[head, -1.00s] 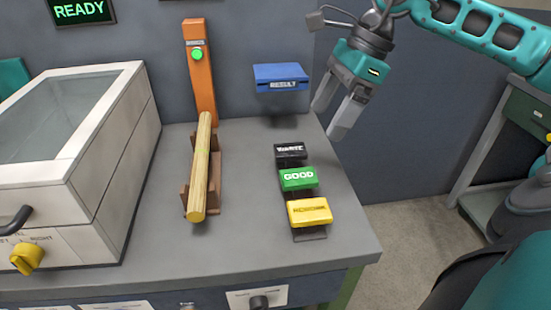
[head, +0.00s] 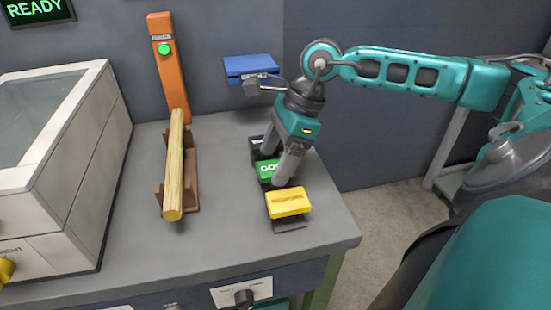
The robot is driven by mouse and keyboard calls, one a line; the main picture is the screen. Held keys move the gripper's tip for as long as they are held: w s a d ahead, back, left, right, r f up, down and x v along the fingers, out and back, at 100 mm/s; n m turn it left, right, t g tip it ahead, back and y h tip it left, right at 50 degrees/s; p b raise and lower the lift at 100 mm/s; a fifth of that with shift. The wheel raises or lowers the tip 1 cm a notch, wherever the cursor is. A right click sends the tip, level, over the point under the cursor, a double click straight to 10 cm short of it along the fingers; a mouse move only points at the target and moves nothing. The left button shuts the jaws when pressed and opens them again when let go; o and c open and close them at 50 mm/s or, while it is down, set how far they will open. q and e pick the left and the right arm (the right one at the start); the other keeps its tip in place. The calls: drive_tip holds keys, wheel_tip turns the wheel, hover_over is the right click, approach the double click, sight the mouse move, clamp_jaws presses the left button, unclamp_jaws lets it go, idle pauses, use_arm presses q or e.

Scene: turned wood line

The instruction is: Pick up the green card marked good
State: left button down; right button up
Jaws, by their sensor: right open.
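The green card (head: 265,169) lies in the middle of a short row of cards at the right of the bench, partly hidden behind my right gripper's finger. Only "GO" of its white lettering shows. My right gripper (head: 277,169) is open and points down at the green card, one finger on either side of what shows of it. I cannot tell whether the fingers touch it. A black card (head: 256,143) is behind it, mostly hidden by the gripper. A yellow card (head: 288,202) is in front, close to the near finger. My left gripper is not in view.
A blue holder marked result (head: 250,66) is on the wall behind the gripper. A wooden bar (head: 174,165) lies in a brown cradle beside an orange post with a green light (head: 165,49). A white, glass-topped box (head: 75,155) stands left. Grey bench top (head: 225,225) is clear between.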

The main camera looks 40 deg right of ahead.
drive_tip(key=shift+a+f, duration=0.1)
drive_tip(key=shift+f, duration=0.3)
drive_tip(key=shift+c, duration=0.2)
drive_tip(key=c, duration=1.1)
drive_tip(key=shift+r, duration=0.2)
